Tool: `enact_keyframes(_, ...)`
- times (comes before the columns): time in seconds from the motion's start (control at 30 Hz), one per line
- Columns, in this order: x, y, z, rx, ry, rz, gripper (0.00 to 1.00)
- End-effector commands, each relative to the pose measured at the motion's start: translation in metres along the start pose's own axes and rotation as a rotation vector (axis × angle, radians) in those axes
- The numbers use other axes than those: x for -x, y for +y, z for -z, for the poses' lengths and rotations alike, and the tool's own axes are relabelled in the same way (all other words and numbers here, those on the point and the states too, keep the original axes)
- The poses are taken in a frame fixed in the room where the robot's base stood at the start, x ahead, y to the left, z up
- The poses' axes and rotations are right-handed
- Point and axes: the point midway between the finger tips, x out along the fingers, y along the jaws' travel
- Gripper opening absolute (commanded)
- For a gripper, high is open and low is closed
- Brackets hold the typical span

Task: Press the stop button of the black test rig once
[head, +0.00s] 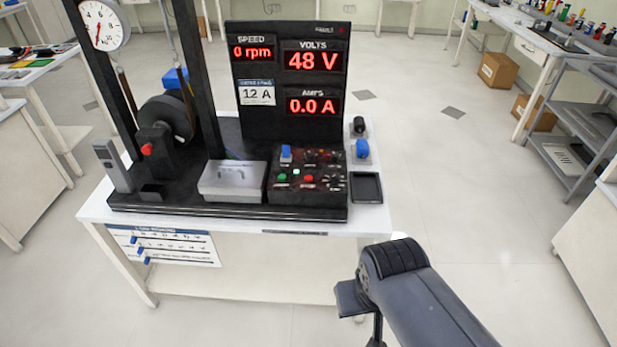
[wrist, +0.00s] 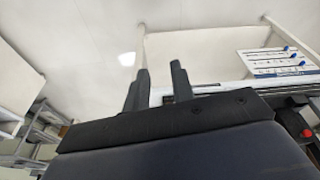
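The black test rig (head: 228,212) stands on a white table. Its control panel (head: 290,195) at the front right carries a round red button (head: 309,178), a green button (head: 282,178), a blue switch (head: 286,153) and small knobs. Another red button (head: 147,149) sits on the black motor housing at left. I cannot read the button labels. In the head view my arm is in front of the table's right corner, apart from the panel; the fingertips are mostly hidden. In the wrist view my gripper (wrist: 160,88) is open and empty, its two fingers apart. A red spot on black shows at the right edge there.
The rig's display (head: 290,80) reads 0 rpm, 48 V and 0.0 A. A grey metal box (head: 233,181) stands left of the panel, and a black tray (head: 366,187) right of it. A tall dark frame with a dial (head: 103,25) rises at left.

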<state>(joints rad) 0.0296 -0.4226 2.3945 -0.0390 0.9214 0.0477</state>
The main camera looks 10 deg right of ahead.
Motion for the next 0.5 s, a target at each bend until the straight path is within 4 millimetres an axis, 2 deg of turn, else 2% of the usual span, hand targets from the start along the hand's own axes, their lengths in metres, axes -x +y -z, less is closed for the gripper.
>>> enact_keyframes(0.03,0.0000,0.0000,0.0000,0.000,0.000,0.000,0.20)
enact_keyframes(0.27,0.0000,0.0000,0.0000,0.000,0.000,0.000,0.01)
enact_keyframes(0.5,0.0000,0.0000,0.0000,0.000,0.000,0.000,0.00)
